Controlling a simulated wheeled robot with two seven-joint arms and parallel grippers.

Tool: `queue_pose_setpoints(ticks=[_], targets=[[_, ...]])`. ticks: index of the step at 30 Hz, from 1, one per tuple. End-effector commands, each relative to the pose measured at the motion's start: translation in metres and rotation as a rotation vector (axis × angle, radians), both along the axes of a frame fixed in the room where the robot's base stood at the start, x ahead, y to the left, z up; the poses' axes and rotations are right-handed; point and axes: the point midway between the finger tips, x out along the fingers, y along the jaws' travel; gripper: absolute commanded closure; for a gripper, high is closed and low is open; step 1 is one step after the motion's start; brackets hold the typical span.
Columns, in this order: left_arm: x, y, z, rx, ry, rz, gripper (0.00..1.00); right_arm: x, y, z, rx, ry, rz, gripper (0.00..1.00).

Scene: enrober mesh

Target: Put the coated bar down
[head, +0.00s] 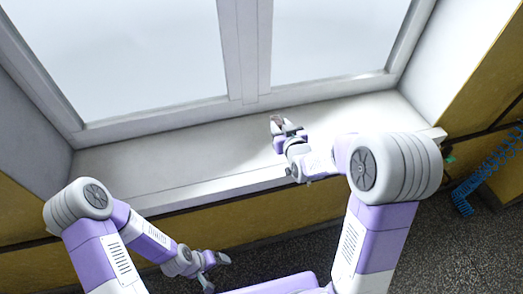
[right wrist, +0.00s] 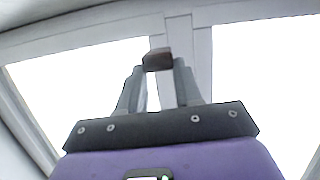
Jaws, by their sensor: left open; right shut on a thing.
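The coated bar (right wrist: 158,59) is a small dark brown block in the right wrist view, held between the two fingertips of my right gripper (right wrist: 158,72). In the head view my right gripper (head: 284,124) is over the white window sill (head: 140,159), and the bar (head: 277,119) shows as a small brown spot at its fingertips. I cannot tell whether the bar touches the sill. My left gripper (head: 215,270) is open and empty, low in front of the sill, above the dark floor.
A white-framed window (head: 243,50) stands behind the sill. The sill is bare to the left of my right gripper. A yellow-brown wall (head: 250,220) is below it. A blue coiled hose (head: 487,172) hangs at the right edge, above the speckled floor (head: 450,250).

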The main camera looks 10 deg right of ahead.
Motion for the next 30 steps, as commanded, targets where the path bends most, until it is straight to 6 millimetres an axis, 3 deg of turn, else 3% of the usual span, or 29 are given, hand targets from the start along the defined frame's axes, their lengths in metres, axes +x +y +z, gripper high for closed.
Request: queue_pose_setpoints(ticks=[1, 3, 11, 18, 26, 30], targets=[[0.0, 0.0, -0.017, 0.0, 0.0, 0.0, 0.09, -0.001, -0.002, -0.006, 0.005, -0.007, -0.003, 0.83], [0.0, 0.0, -0.027, 0.0, 0.0, 0.0, 0.09, -0.004, -0.005, -0.006, 0.008, -0.005, -0.008, 0.83], [0.0, 0.0, -0.046, 0.0, -0.001, 0.0, 0.09, -0.01, -0.013, -0.009, 0.021, 0.003, -0.019, 0.83], [0.0, 0.0, -0.066, 0.0, -0.001, 0.0, 0.09, -0.01, -0.013, -0.053, 0.019, 0.009, -0.017, 0.83], [0.0, 0.0, -0.074, 0.0, -0.001, 0.0, 0.09, -0.01, -0.013, -0.074, 0.021, 0.006, -0.019, 0.83], [0.0, 0.0, -0.083, 0.0, -0.001, 0.0, 0.09, -0.01, -0.013, -0.096, 0.019, 0.007, -0.018, 0.83]])
